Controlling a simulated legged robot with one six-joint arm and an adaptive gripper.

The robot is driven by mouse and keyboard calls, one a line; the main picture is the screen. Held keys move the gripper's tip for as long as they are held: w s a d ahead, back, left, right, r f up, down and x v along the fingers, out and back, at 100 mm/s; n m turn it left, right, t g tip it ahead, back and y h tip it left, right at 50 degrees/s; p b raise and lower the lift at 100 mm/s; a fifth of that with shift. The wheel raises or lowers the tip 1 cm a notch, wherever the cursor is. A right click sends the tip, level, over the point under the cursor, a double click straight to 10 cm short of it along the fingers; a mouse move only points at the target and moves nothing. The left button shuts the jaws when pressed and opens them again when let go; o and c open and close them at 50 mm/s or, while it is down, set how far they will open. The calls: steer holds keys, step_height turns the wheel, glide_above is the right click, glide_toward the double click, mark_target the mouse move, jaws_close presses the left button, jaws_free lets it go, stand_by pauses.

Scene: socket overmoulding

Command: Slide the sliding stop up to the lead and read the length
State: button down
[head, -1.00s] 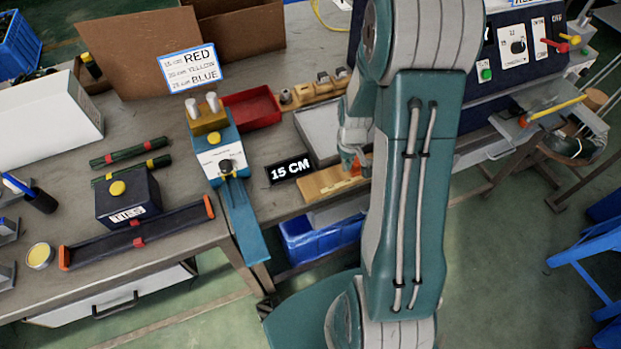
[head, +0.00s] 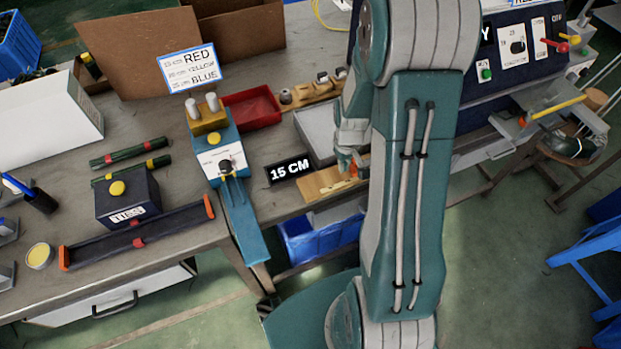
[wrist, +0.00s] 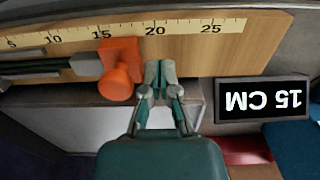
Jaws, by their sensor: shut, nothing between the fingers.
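The orange sliding stop (wrist: 120,70) sits on the wooden measuring board (wrist: 240,40), just right of the 15 mark in the wrist view. The lead (wrist: 35,68) lies along the board to its left, dark with a grey end piece. That end meets the stop's left side or nearly so; I cannot tell whether they touch. My gripper (wrist: 160,72) is shut and empty, right of the stop near the 20 mark, with a small gap between them. The length display (head: 290,170) reads 15 CM; it appears upside down in the wrist view (wrist: 262,99).
A blue-and-white press-like fixture (head: 222,155) stands left of the display. A red tray (head: 250,108) and a grey tray (head: 315,132) lie behind. A sign (head: 193,68) lists 15 cm red, 20 cm yellow, 25 cm blue. A blue crate (head: 318,240) sits below the bench edge.

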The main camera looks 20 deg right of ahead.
steer(key=shift+a, duration=0.25)
step_height(320, 180, up, 7)
stand_by(0.8)
stand_by(0.4)
steer(key=s+a+r+t, duration=0.1)
steer(key=s+a+r, duration=0.15)
steer(key=r, duration=0.45)
steer(key=s+a+r+t, duration=0.1)
steer(key=a+r+t, duration=0.1)
steer(key=a+r, duration=0.3)
steer(key=s+a+r+t, duration=0.2)
steer(key=s+a+r, duration=0.3)
steer(key=s+r, duration=0.4)
steer(key=shift+s+a+r+t, duration=0.25)
steer(key=shift+s+r+t, duration=0.1)
steer(key=shift+s, duration=0.5)
